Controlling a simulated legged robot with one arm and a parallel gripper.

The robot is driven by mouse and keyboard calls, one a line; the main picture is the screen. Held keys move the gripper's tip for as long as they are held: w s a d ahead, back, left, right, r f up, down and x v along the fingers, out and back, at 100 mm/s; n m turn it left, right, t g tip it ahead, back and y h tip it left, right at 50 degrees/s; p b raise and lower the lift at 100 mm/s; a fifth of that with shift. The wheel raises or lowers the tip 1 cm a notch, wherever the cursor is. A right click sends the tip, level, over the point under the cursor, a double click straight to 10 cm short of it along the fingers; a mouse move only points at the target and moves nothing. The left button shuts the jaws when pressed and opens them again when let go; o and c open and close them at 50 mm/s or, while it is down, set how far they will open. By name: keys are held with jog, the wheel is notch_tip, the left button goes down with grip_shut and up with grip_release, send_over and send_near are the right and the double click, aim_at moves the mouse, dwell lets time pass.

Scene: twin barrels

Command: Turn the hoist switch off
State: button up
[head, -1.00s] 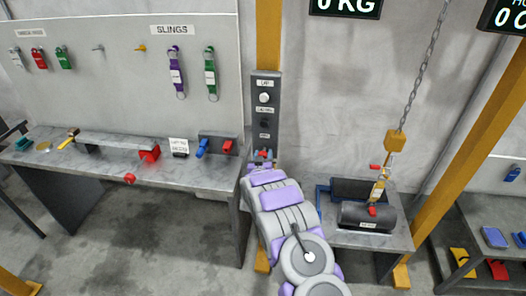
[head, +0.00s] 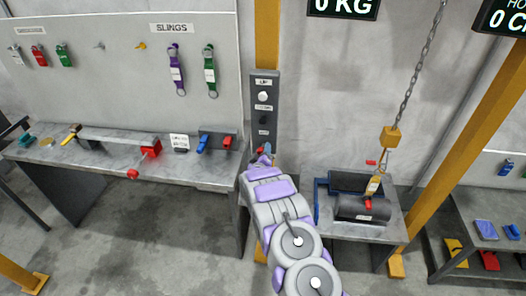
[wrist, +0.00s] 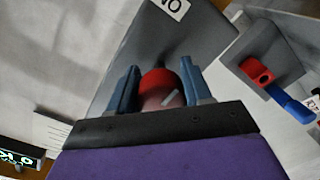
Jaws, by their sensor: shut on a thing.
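The hoist control panel (head: 264,104) is a dark upright strip on the yellow post, with a white round button (head: 264,96) and small labels. The red switch knob (wrist: 158,84) sits at the panel's lower end. My gripper (wrist: 158,90) is shut on the red knob, with one blue-grey finger on each side of it in the wrist view. In the head view my gripper (head: 264,154) is at the bottom of the panel, and my arm hides part of it. The knob's exact angle is hard to tell.
A grey workbench (head: 100,168) with red and blue parts stands at left. The hoist chain (head: 420,65) hangs at right, its yellow hook block (head: 390,137) above a dark cylinder (head: 362,208) on a small table. Slings hang on the wall board (head: 120,80).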

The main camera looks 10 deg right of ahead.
jog(key=shift+a, duration=0.1)
jog(key=o, duration=1)
jog(key=shift+a+f, duration=0.1)
jog(key=v, duration=1.7)
jog(key=shift+s+a, duration=0.1)
jog(key=shift+s, duration=0.05)
